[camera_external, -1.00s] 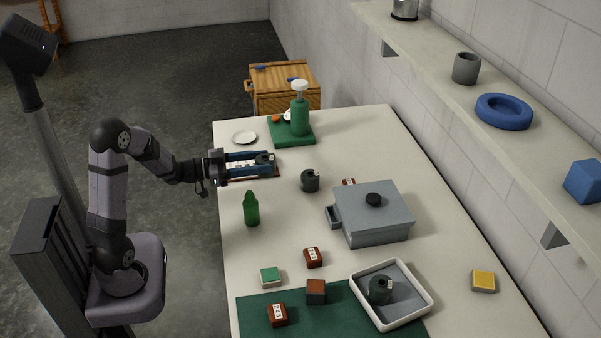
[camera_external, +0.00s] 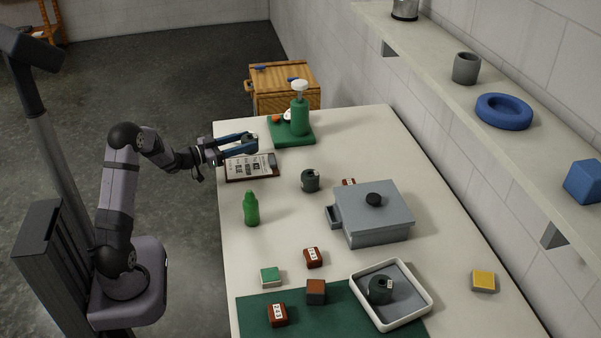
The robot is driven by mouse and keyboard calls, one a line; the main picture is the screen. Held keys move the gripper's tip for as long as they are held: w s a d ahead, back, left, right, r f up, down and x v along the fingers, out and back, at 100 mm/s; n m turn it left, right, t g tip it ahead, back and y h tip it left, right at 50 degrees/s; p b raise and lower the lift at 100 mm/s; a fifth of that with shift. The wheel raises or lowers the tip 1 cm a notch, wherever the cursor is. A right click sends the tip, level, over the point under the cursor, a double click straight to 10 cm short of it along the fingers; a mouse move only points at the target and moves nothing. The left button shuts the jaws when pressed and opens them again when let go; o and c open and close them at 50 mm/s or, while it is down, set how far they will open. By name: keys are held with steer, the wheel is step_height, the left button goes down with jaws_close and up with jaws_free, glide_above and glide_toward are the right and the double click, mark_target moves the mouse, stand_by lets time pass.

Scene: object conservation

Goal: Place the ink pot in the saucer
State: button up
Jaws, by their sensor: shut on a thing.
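My gripper (camera_external: 250,143) has blue fingers and is over the far left part of the table. It is shut on a small dark pot, the ink pot (camera_external: 251,138), which shows only partly between the fingertips. The white saucer is hidden behind my gripper and the pot. I cannot tell whether the pot touches it. Another dark pot (camera_external: 310,181) stands mid-table, and one more (camera_external: 380,289) sits in the white-rimmed tray (camera_external: 429,297).
A green soap dispenser (camera_external: 300,118) on a green board (camera_external: 291,141) stands just right of my gripper. A clipboard (camera_external: 238,171) lies in front. A green bottle (camera_external: 251,209) and a grey lidded box (camera_external: 375,222) stand nearer. A shelf (camera_external: 440,75) runs along the wall.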

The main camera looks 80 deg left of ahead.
steer(key=a+r+n+g+y, duration=0.1)
steer(key=a+r+y, duration=0.1)
steer(key=a+r, duration=0.3)
steer(key=a+r+n+g+y, duration=0.1)
steer(key=a+r+n+y, duration=0.15)
steer(key=a, duration=0.45)
steer(key=shift+s+a+f+p, duration=0.15)
steer(key=shift+a+f, duration=0.15)
steer(key=shift+f, duration=1.55)
steer(key=shift+s+a+f+p, duration=0.1)
steer(key=shift+a+f, duration=0.2)
steer(key=shift+f, duration=1.6)
steer(key=shift+s+a+f+p, duration=0.15)
steer(key=shift+a+f, duration=0.15)
steer(key=shift+f, duration=1.55)
steer(key=shift+f, duration=0.25)
steer(key=o, duration=1.1)
steer(key=shift+r, duration=0.1)
